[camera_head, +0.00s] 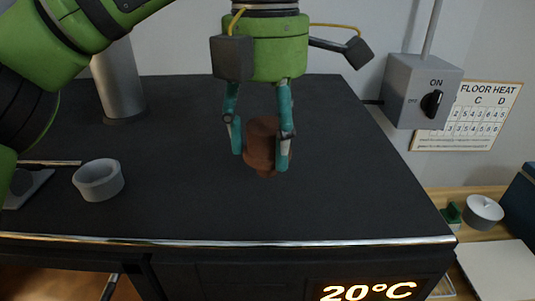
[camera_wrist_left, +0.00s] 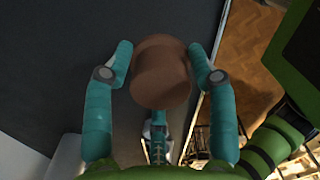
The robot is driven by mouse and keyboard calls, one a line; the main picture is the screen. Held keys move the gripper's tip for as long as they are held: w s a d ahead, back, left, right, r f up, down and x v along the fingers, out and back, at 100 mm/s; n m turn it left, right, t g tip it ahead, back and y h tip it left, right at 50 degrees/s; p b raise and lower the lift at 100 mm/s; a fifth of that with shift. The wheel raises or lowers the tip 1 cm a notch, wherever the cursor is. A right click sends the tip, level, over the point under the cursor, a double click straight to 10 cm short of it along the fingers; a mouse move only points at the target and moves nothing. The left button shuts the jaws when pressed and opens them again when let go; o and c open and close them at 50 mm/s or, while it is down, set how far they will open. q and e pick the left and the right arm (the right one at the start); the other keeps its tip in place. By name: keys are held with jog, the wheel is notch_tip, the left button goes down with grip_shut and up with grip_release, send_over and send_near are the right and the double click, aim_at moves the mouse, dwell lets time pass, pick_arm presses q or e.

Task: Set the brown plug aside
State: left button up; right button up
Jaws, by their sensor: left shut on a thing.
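The brown plug (camera_head: 262,147) is a brown, stepped round piece with a wider top and a narrower lower end. My left gripper (camera_head: 262,155) is shut on it, with a teal finger on either side, over the dark top of the kiln. In the left wrist view the plug (camera_wrist_left: 161,75) sits between the fingertips of the left gripper (camera_wrist_left: 163,62). Whether the plug's lower end touches the dark top or hangs just above it, I cannot tell. My right gripper is not in view.
A grey ring (camera_head: 98,180) lies on the dark top (camera_head: 200,210) at the left, near a grey post (camera_head: 117,75). The top around the plug is clear. A lower shelf with a white roll (camera_head: 484,210) is at the right.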

aim_at(265, 156)
pick_arm(q)
notch_tip(265, 156, down, 3)
jog(key=shift+a+f+p, duration=0.1)
jog(key=shift+a+p, duration=0.05)
jog(key=shift+p, duration=0.6)
jog(key=shift+f, duration=0.5)
jog(key=o, duration=0.8)
jog(key=shift+f, duration=0.1)
jog(key=o, duration=0.4)
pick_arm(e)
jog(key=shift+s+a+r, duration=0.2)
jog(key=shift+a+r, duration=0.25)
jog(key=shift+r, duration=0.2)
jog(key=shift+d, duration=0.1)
